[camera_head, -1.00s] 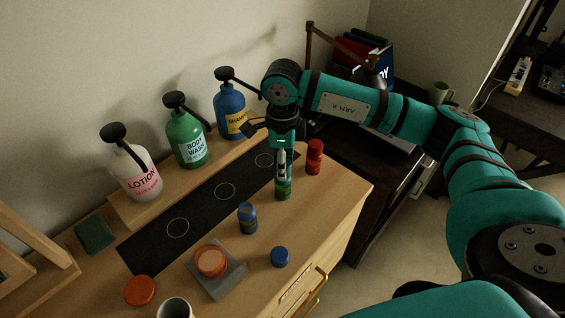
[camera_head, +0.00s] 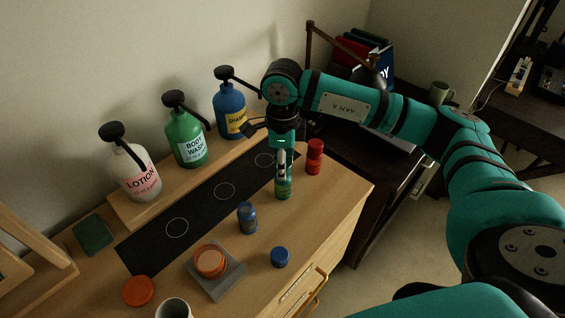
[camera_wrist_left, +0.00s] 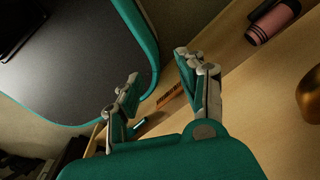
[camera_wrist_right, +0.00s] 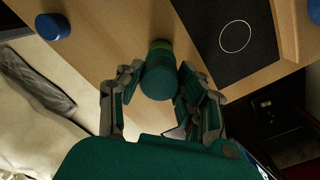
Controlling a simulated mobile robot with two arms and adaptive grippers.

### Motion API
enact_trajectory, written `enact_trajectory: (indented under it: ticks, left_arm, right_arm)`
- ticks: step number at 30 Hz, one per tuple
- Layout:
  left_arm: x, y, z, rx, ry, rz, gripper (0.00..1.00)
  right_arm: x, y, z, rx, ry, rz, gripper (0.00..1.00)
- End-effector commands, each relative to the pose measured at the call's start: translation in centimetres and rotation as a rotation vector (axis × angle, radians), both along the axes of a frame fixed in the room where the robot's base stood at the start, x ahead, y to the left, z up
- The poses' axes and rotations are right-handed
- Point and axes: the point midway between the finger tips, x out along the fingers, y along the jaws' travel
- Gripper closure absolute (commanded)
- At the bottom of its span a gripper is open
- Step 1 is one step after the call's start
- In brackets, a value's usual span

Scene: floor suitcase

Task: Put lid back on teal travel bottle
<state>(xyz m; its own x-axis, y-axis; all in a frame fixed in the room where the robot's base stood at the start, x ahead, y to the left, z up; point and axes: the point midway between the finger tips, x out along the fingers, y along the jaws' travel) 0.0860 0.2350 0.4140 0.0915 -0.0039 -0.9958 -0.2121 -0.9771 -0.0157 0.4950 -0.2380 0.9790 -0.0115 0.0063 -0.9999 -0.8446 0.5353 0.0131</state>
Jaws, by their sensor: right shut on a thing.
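The travel bottle (camera_head: 284,190), green in its lower part, stands upright on the wooden dresser top beside the black mat, directly under my right gripper (camera_head: 282,165). In the right wrist view my right gripper (camera_wrist_right: 158,88) is shut on the teal lid (camera_wrist_right: 160,80), which lines up over the bottle (camera_wrist_right: 160,45). The fingers hide the join, so I cannot tell whether the lid is fully seated. My left gripper (camera_wrist_left: 158,80) is open and empty, seen only in its wrist view, away from the bottle.
A red bottle (camera_head: 315,157) stands close right of the travel bottle. A blue bottle (camera_head: 247,218), a loose blue lid (camera_head: 280,257), an orange jar (camera_head: 210,260) and an orange lid (camera_head: 139,291) are nearer. The black mat (camera_head: 200,207) is empty. Pump bottles (camera_head: 187,135) line the back shelf.

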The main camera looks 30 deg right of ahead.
Motion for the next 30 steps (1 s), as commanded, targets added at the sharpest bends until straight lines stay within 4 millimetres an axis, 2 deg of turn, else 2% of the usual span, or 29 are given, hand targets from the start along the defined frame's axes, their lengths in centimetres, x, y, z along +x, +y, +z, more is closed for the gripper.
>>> enact_trajectory:
  ticks: [26, 27, 30]
  left_arm:
    - [0.02, 0.04, -0.47, 0.000, 0.000, -0.002, 0.60]
    - [0.01, 0.04, -0.47, 0.000, 0.000, -0.002, 0.60]
    - [0.01, 0.04, -0.47, 0.000, 0.000, -0.002, 0.60]
  right_arm:
    - [0.01, 0.00, -0.04, 0.000, 0.000, 0.000, 0.75]
    - [0.01, 0.00, -0.04, 0.000, 0.000, 0.000, 0.63]
    - [0.01, -0.01, -0.04, 0.000, 0.000, 0.000, 0.50]
